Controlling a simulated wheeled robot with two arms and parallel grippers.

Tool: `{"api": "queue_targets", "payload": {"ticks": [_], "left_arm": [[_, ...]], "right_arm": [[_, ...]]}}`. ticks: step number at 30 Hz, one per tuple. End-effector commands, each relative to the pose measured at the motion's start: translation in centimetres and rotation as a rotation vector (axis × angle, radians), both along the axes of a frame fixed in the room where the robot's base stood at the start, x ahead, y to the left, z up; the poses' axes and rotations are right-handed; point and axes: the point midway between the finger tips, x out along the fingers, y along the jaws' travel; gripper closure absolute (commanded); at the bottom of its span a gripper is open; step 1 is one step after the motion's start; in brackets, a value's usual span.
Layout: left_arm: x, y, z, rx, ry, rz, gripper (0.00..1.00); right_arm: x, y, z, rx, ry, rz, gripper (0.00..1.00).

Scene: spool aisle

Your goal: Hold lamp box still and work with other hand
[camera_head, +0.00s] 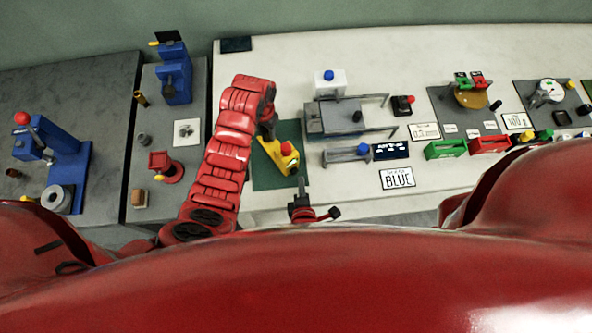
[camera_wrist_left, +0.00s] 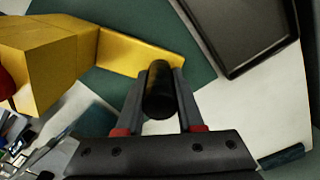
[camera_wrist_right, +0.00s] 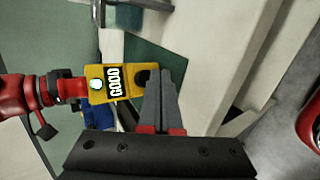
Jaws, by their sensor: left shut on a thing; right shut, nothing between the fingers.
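The yellow lamp box (camera_head: 270,150) with a red dome (camera_head: 287,148) lies on a green mat (camera_head: 290,132). In the right wrist view its face (camera_wrist_right: 124,86) shows a lit GOOD label and a small white light. My left gripper (camera_head: 268,128) is at the far end of the box. In the left wrist view the left gripper (camera_wrist_left: 160,75) is shut on a black cylinder (camera_wrist_left: 158,98) beside the yellow plate. My right gripper (camera_head: 301,184) is shut and empty at the near end. The right fingertips (camera_wrist_right: 164,75) appear close to a dark round spot; contact is unclear.
A red post-like device (camera_head: 166,166) and blue machines (camera_head: 175,78) stand on the left grey tables. A dark tray (camera_wrist_left: 248,30) shows in the left wrist view.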

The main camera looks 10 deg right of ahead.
Motion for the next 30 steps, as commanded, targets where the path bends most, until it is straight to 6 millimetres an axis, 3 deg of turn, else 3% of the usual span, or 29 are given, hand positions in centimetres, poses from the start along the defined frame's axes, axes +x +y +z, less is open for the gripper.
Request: {"api": "queue_targets", "payload": {"ticks": [16, 30], "left_arm": [[-0.1, 0.0, -0.1, 0.0, 0.001, -0.001, 1.0], [-0.1, 0.0, -0.1, 0.0, 0.001, -0.001, 1.0]], "right_arm": [[-3.9, -2.2, -0.1, 0.001, 0.002, 0.001, 1.0], [-4.3, -2.5, 0.0, 0.001, 0.0, -0.001, 1.0]]}}
